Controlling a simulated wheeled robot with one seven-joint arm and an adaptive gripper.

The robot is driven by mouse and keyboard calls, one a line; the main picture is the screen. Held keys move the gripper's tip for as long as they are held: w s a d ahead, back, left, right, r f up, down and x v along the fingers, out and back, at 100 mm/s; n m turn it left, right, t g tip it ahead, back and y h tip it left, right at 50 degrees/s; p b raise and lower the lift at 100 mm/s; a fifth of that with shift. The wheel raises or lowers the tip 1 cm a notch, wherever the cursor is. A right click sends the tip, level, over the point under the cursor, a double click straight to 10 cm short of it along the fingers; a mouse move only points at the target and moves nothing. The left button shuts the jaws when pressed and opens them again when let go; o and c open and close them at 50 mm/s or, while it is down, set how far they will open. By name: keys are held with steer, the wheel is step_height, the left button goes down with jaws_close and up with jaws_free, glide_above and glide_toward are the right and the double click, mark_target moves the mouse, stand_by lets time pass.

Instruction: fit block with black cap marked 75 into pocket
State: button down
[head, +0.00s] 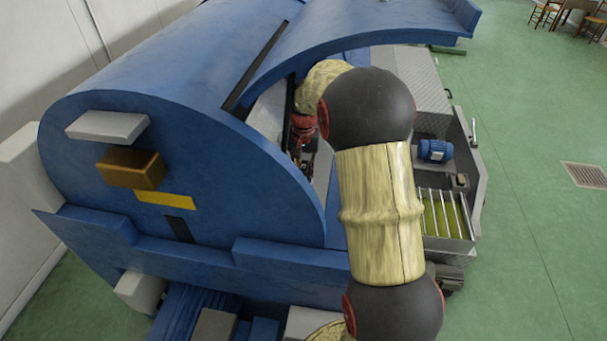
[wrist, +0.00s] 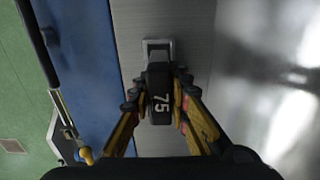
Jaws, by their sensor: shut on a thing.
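The block with the black cap marked 75 (wrist: 159,88) is between the fingers of my gripper (wrist: 160,105) in the wrist view. My gripper is shut on it, with a finger on each side. A small light-rimmed square opening (wrist: 157,48), which looks like the pocket, shows in the grey metal surface just beyond the cap. The block partly covers it, and I cannot tell whether the block's lower end is in it. In the head view my gripper (head: 303,135) is small, under the raised blue lid, and the block cannot be made out there.
The large blue machine housing (head: 190,150) surrounds the work area, with its curved lid (head: 370,35) raised above my arm. A blue wall (wrist: 92,60) runs left of the block in the wrist view. A blue motor (head: 435,150) and a barred tray (head: 443,213) are at right.

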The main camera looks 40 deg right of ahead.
mark_target(304, 167)
steer(key=shift+f+b, duration=1.05)
steer(key=shift+f, duration=1)
steer(key=c, duration=1.7)
jaws_free()
steer(key=shift+o, duration=0.4)
step_height(304, 167, up, 8)
steer(key=shift+f, duration=0.25)
